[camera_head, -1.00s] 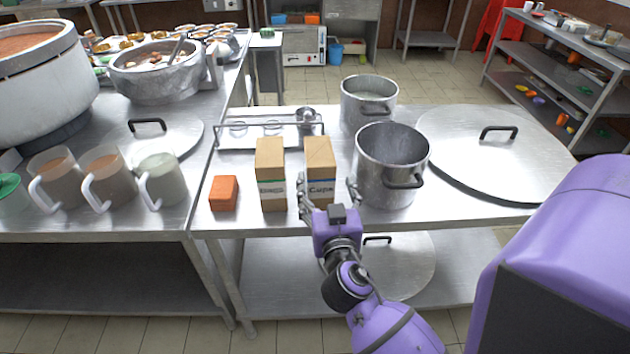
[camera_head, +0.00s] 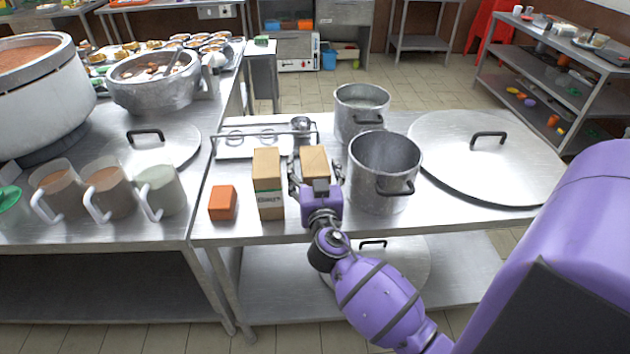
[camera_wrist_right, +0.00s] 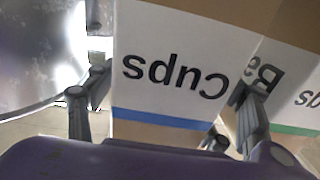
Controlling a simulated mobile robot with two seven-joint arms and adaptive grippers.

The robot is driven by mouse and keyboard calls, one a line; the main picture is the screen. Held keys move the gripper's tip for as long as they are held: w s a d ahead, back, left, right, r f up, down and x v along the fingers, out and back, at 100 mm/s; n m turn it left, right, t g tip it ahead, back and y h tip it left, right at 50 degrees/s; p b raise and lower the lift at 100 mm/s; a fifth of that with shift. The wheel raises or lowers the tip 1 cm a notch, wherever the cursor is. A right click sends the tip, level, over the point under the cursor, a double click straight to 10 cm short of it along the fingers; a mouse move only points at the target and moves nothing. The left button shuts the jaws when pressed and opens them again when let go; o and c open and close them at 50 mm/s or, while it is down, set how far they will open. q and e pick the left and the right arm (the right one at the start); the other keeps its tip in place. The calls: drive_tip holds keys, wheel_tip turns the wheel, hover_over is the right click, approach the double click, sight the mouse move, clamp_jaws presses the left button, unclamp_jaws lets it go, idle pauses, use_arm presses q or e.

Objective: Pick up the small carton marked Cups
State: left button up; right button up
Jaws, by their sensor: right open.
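The small carton marked Cups (camera_head: 314,157) stands upright on the steel table, its lower front hidden behind my right gripper (camera_head: 316,172). In the wrist view the Cups carton (camera_wrist_right: 170,85) shows its lettering upside down above a blue stripe. My right gripper (camera_wrist_right: 165,105) is open, with one finger on each side of this carton; I cannot tell whether they touch it. A second carton (camera_head: 268,183) with a green stripe stands just left of it; its front also shows partly in the wrist view (camera_wrist_right: 292,85), behind one finger. My left gripper is not in view.
A steel stockpot (camera_head: 382,180) stands close to the right of my gripper, another pot (camera_head: 361,112) behind it. An orange block (camera_head: 223,203) sits left of the cartons. A wire-railed tray (camera_head: 235,150) lies behind them. A large lid (camera_head: 485,165) covers the table's right side.

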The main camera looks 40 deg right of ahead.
drive_tip(key=c, duration=1.3)
drive_tip(key=shift+c, duration=0.8)
drive_tip(key=shift+r, duration=0.1)
